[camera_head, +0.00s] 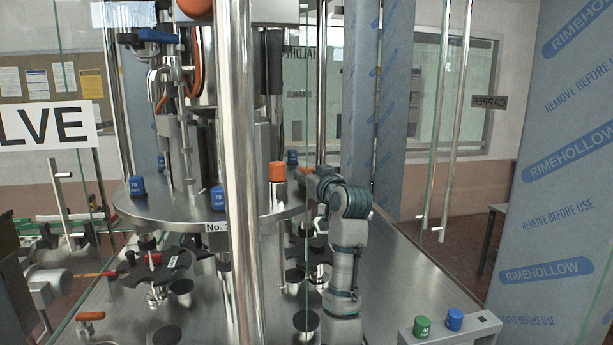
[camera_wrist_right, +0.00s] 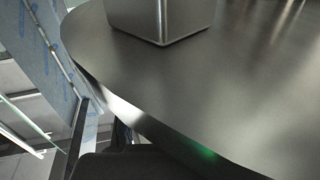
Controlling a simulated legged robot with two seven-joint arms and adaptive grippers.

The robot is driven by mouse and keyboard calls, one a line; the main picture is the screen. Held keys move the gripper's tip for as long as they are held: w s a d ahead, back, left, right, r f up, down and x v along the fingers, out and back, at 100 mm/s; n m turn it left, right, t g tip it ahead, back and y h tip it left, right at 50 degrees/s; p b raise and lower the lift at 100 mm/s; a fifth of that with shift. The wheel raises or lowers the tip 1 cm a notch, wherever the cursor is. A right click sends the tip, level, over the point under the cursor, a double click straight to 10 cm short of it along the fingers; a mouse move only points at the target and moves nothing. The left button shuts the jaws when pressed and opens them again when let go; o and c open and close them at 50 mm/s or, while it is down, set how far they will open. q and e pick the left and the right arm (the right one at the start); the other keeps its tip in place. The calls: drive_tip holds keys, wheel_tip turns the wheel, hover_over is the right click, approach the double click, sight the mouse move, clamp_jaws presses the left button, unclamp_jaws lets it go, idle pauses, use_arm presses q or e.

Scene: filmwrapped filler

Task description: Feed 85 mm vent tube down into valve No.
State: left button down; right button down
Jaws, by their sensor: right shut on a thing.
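My right arm rises at centre right in the head view, and its gripper (camera_head: 313,190) reaches left at the rim of the round steel table. The gripper is shut on what seems to be the vent tube, mostly hidden by the gripper and arm. An orange-capped steel piece (camera_head: 277,172) stands just left of the gripper; I cannot tell whether they touch. The valve plate No. label (camera_head: 217,227) is partly hidden by a steel post. In the right wrist view neither the fingertips nor the held tube shows clearly. My left gripper is not in view.
The round steel table (camera_head: 180,208) carries blue-capped pieces (camera_head: 137,186). A thick steel post (camera_head: 238,120) stands in front of it. A button box (camera_head: 450,328) sits at lower right. Film-wrapped panels (camera_head: 565,150) stand at right. The steel deck (camera_head: 400,270) right of my arm is clear.

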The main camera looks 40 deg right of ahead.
drive_tip(key=shift+f, duration=0.15)
idle(0.6)
drive_tip(key=c, duration=0.7)
unclamp_jaws()
drive_tip(key=v, duration=1.1)
drive_tip(key=shift+s+a, duration=0.1)
drive_tip(key=shift+s, duration=0.3)
